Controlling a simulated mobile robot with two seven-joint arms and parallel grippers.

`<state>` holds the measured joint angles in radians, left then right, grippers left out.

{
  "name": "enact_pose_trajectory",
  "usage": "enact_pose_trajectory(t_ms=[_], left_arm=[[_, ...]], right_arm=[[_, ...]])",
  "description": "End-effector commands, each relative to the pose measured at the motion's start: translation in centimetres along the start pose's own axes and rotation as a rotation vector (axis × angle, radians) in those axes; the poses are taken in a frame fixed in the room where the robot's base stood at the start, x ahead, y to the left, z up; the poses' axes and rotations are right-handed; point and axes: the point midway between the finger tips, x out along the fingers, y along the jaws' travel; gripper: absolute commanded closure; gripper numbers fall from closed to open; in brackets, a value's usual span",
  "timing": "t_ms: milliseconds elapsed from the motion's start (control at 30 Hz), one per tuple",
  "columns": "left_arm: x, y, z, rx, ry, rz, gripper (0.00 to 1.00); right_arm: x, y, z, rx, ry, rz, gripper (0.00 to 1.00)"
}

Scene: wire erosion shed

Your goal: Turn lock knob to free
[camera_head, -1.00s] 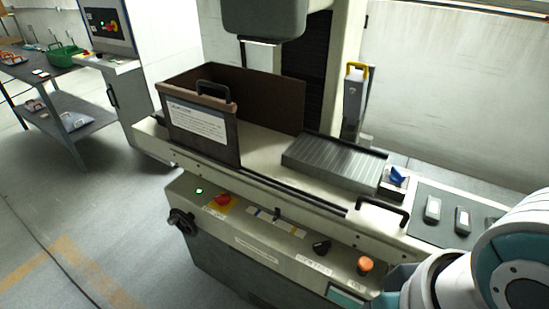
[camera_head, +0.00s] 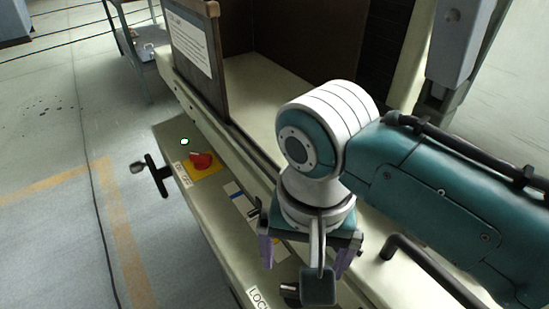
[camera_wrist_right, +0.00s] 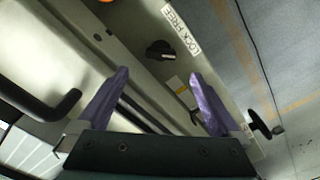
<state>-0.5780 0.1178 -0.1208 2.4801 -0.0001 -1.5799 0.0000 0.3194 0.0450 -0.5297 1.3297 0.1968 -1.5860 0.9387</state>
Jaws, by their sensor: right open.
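The lock knob (camera_wrist_right: 160,50) is a small black knob on the pale front panel, beside a white label reading LOCK FREE (camera_wrist_right: 181,30) in the right wrist view. In the head view the knob (camera_head: 290,289) shows only partly, low in the picture, beside my gripper and the label's visible LOCK end (camera_head: 259,299). My right gripper (camera_head: 305,258) hangs above the panel with its purple fingers apart and nothing between them. In the wrist view the open fingers (camera_wrist_right: 160,76) stand either side of the knob's column in the picture, apart from it. My left gripper is not in view.
A red knob (camera_head: 201,160) on a yellow plate, a green light (camera_head: 184,141) and a black crank handle (camera_head: 156,175) lie further left. A small black lever (camera_head: 253,209) is near my gripper. A black bar handle (camera_head: 430,270) is at right.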

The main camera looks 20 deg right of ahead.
Motion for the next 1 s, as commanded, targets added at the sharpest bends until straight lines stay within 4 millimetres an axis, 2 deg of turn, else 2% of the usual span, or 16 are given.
enact_pose_trajectory(t_ms=[300,433,600,867,1000], left_arm=[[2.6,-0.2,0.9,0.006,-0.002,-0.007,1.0],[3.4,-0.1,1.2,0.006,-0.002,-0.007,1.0],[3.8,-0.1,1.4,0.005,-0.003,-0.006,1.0],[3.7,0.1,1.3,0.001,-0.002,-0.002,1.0],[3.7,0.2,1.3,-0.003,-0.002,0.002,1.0]], right_arm=[[6.3,0.1,0.0,-0.001,-0.002,0.003,0.0],[8.1,0.1,0.0,-0.001,0.0,0.002,0.0],[9.0,0.1,0.0,-0.002,0.0,0.0,0.0],[9.0,0.1,0.0,-0.002,0.0,0.0,0.0],[9.0,0.1,0.0,-0.002,0.0,0.0,0.16]])
